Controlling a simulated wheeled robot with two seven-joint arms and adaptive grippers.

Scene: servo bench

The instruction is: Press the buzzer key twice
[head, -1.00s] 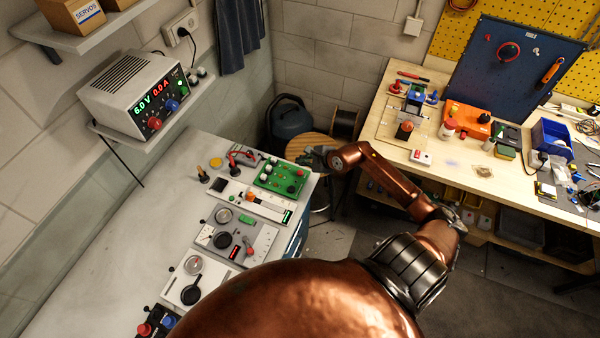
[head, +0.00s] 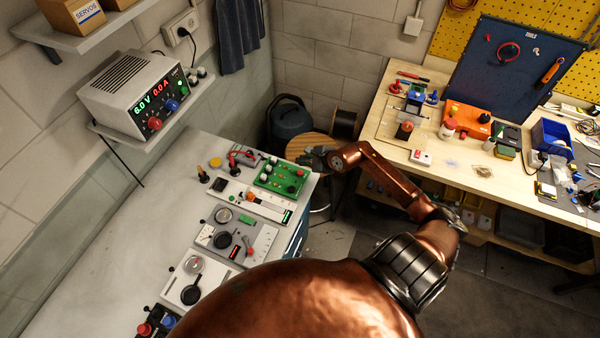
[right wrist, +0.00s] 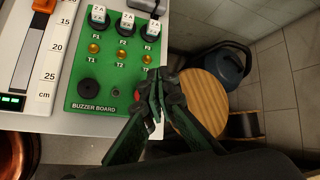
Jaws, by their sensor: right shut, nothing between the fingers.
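The green buzzer board (head: 266,183) lies at the far right corner of the grey bench in the head view. In the right wrist view the buzzer board (right wrist: 110,106) shows a round black buzzer (right wrist: 88,86), several fuse caps and amber lamps. A red key (right wrist: 137,95) shows only as a sliver beside my right gripper (right wrist: 157,78), which hides the rest of it. My right gripper (head: 313,157) is shut and empty, at the board's right edge. I cannot tell whether its fingertips touch the key. My left gripper is not in view.
Other panels, including a slider with a scale (right wrist: 48,62), stand close beside the board. A round wooden stool (right wrist: 203,103) and a dark bin (right wrist: 228,66) stand beyond the bench edge. A wooden workbench (head: 455,165) is at the right.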

